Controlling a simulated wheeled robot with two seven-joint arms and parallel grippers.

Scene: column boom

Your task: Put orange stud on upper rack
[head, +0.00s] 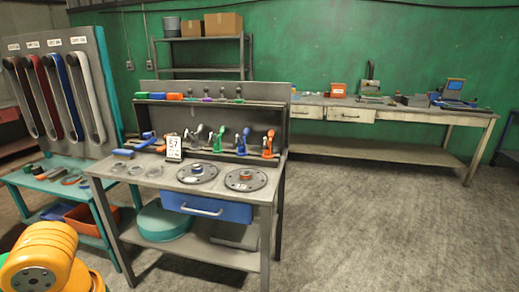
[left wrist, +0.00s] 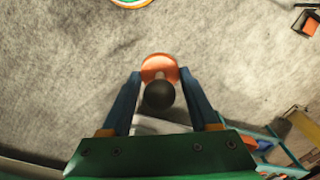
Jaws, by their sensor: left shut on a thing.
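My left gripper (left wrist: 161,76) has blue fingers and is shut on the orange stud (left wrist: 160,64), an orange round piece with a dark ball at the palm side. In the left wrist view the stud hangs over bare floor, apart from any rack. The left gripper is outside the head view; only my yellow arm shows there at lower left. The upper rack (head: 262,104) is the narrow ledge high on the back panel of the middle workbench. It carries small coloured pieces at its left half and several small dark upright parts. My right gripper is not in view.
The workbench (head: 135,178) holds two round dark plates (head: 245,179), glass dishes, a "57" sign (head: 173,147) and a row of coloured clamps (head: 218,138) below the ledge. A teal table (head: 40,177) stands left. Floor (head: 370,210) to the right is clear.

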